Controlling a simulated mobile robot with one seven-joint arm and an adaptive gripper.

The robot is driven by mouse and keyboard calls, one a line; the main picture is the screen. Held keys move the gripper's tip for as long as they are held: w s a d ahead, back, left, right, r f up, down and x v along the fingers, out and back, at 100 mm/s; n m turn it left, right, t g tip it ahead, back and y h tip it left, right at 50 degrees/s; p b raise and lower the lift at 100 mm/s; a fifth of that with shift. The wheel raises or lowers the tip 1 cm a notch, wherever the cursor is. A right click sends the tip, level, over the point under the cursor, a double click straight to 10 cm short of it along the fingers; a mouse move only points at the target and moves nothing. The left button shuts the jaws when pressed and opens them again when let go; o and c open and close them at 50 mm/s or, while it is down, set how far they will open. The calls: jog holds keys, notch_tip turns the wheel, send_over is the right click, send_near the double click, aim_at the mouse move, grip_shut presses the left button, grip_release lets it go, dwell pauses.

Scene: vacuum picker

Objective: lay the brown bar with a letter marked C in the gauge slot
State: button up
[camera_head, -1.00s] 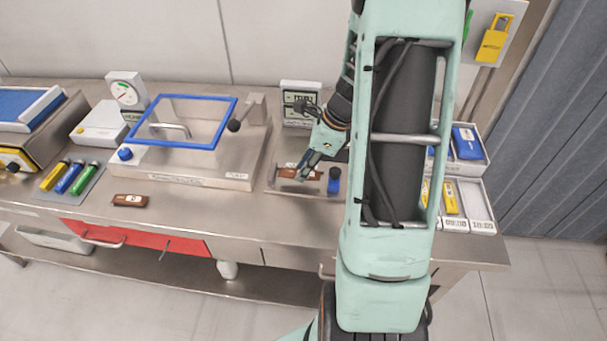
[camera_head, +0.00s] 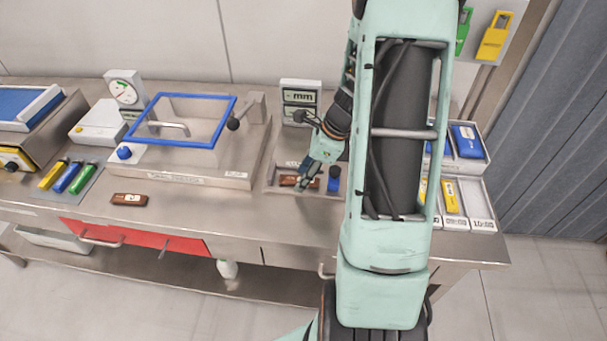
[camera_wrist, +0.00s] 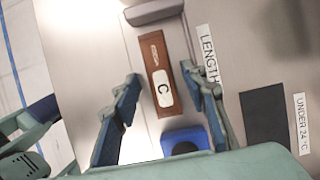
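The brown bar marked C (camera_wrist: 162,88) lies in the gauge between a grey end stop (camera_wrist: 154,11) and a blue block (camera_wrist: 186,141) in the wrist view. The bar appears flat on the gauge plate, with a gap to the blue block. In the head view the bar (camera_head: 289,181) is partly covered by my fingers. My gripper (camera_wrist: 160,74) is open, one finger on each side of the bar, with visible space between fingers and bar. The gauge plate carries a LENGTH label (camera_wrist: 208,53). The blue block also shows in the head view (camera_head: 334,178).
Another brown bar (camera_head: 129,199) lies on the bench at the left. A blue-framed lid chamber (camera_head: 190,165) stands left of the gauge. A display (camera_head: 300,97) reading mm stands behind it. Trays (camera_head: 475,195) are at the right.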

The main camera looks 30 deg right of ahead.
jog(key=v, duration=1.2)
jog(key=shift+r, duration=0.1)
